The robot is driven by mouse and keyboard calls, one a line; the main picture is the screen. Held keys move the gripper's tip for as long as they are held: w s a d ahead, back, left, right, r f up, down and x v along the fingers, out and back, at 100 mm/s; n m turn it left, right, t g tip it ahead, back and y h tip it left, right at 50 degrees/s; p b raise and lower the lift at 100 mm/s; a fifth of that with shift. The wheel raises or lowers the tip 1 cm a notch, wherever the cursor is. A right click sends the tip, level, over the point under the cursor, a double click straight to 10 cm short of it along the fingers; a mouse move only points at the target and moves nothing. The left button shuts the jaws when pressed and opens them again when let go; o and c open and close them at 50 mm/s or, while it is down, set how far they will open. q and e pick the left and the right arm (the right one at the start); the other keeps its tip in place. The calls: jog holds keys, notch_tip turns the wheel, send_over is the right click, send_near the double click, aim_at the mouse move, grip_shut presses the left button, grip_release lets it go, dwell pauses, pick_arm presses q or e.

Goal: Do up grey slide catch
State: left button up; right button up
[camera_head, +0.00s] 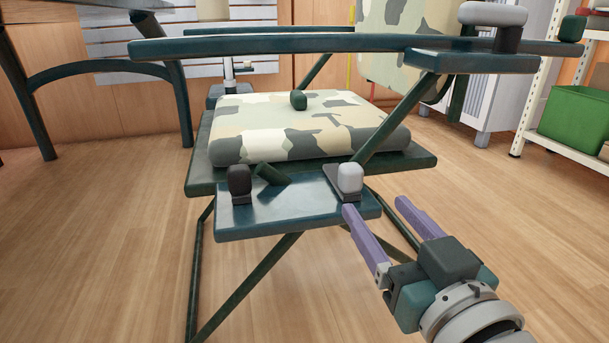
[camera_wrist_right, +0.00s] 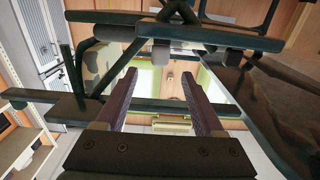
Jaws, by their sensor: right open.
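A light grey knob on a small dark plate, which looks like the grey slide catch (camera_head: 350,178), stands at the right end of the teal ledge (camera_head: 290,222) on the front of the camouflage seat. A black knob (camera_head: 239,179) and a slanted dark green cylinder (camera_head: 271,174) sit left of it on the same ledge. My right gripper (camera_head: 376,206) is open, its purple fingers spread with nothing between them. It is just right of and nearer than the grey catch; contact cannot be told. In the right wrist view its fingers (camera_wrist_right: 159,80) also stand apart and empty. My left gripper is not in view.
A teal rail (camera_head: 300,46) crosses above the seat, with a larger grey-topped handle (camera_head: 492,15) at its right end. A dark green knob (camera_head: 298,99) sits on the seat cushion (camera_head: 300,120). A shelf with a green bin (camera_head: 578,118) is at right. The floor is open.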

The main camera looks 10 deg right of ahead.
aim_at(355, 180)
jog(key=w+b, duration=0.2)
jog(key=w, duration=0.1)
jog(key=w+b, duration=0.2)
jog(key=w, duration=0.2)
jog(key=shift+w+a+f+b, duration=0.15)
jog(key=shift+w+b, duration=0.1)
jog(key=shift+b, duration=0.05)
jog(key=shift+w, duration=0.4)
jog(key=c, duration=0.3)
grip_shut()
dwell(0.4)
